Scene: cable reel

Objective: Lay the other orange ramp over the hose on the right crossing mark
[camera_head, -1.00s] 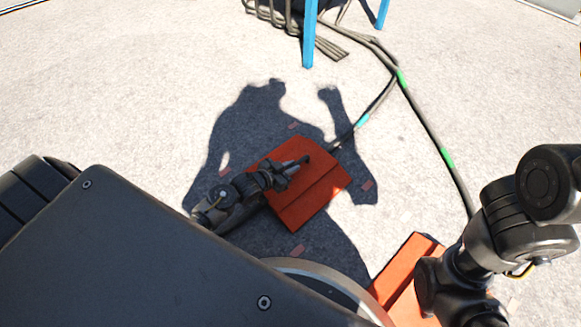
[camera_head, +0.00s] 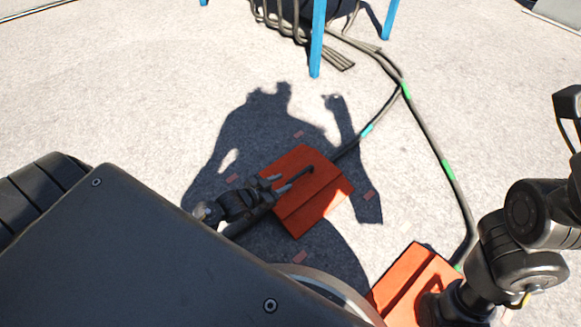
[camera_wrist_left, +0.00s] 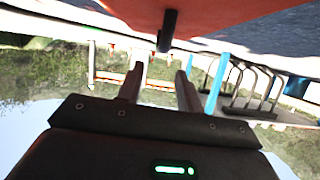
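One orange ramp (camera_head: 322,201) lies flat in mid-floor in the head view. The hose with a cyan mark (camera_head: 367,130) meets its far right edge; under the ramp it is hidden. The ramp has a dark handle (camera_head: 301,176). My left gripper (camera_head: 277,183) is by that handle, fingers apart. The left wrist view shows the handle (camera_wrist_left: 167,32) beyond the open, empty fingers (camera_wrist_left: 160,82). The other orange ramp (camera_head: 403,270) lies at lower right, partly behind my right arm. A hose with green marks (camera_head: 448,170) runs toward its far right corner. A dark part at the right edge may be my right gripper.
Small reddish floor marks (camera_head: 299,257) surround the middle ramp. My body's shadow covers the middle ramp's surroundings.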

